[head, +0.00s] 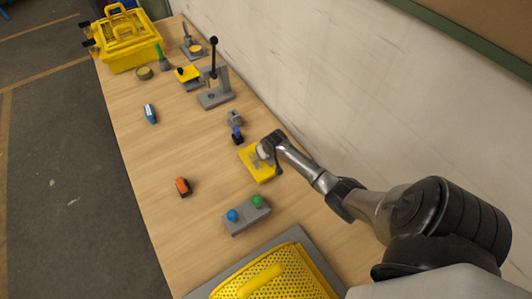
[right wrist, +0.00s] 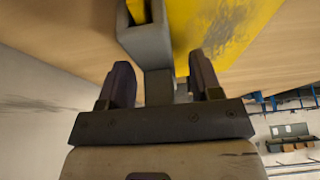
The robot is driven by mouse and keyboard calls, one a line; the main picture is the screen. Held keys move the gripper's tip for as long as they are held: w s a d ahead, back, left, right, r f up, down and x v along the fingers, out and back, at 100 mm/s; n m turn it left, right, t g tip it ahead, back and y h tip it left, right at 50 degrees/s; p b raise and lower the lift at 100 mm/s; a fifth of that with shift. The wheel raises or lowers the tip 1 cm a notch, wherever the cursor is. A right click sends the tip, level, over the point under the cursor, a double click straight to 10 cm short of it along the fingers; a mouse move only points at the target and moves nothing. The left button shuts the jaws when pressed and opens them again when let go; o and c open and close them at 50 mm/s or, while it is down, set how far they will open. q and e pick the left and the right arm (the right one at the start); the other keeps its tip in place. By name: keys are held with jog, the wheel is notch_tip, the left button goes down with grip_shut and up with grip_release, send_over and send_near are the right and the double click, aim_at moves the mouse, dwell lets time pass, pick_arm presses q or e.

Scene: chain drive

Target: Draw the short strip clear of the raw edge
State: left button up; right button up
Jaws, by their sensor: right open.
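My right gripper (head: 266,149) is over a yellow block or plate (head: 258,170) near the wall side of the bench. In the right wrist view my right gripper (right wrist: 158,66) is open, its two dark fingers apart. A grey channel-shaped part (right wrist: 149,45) lies between and beyond them, with a yellow sliver in its slot. I cannot tell whether the fingers touch it. The yellow plate (right wrist: 215,30), with dark smudges, is beside it at upper right. I cannot make out the short strip or the raw edge for certain. My left gripper is not in view.
A grey block (head: 247,215) with blue and green knobs stands nearer, by a yellow perforated basket (head: 318,270). A small blue-and-grey part (head: 236,134) and a lever press (head: 216,97) stand beyond. An orange item (head: 183,187) lies left. The bench's middle-left is mostly clear.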

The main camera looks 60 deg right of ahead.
jog(key=shift+c, duration=0.3)
jog(key=c, duration=0.9)
jog(key=shift+c, duration=0.3)
jog(key=shift+r, duration=0.15)
jog(key=shift+r+p, duration=0.7)
jog(key=shift+p, duration=0.2)
jog(key=shift+r+p, duration=1.6)
jog(key=shift+p, duration=0.15)
jog(key=shift+r+p, duration=1.45)
jog(key=shift+p, duration=0.15)
jog(key=shift+r, duration=0.2)
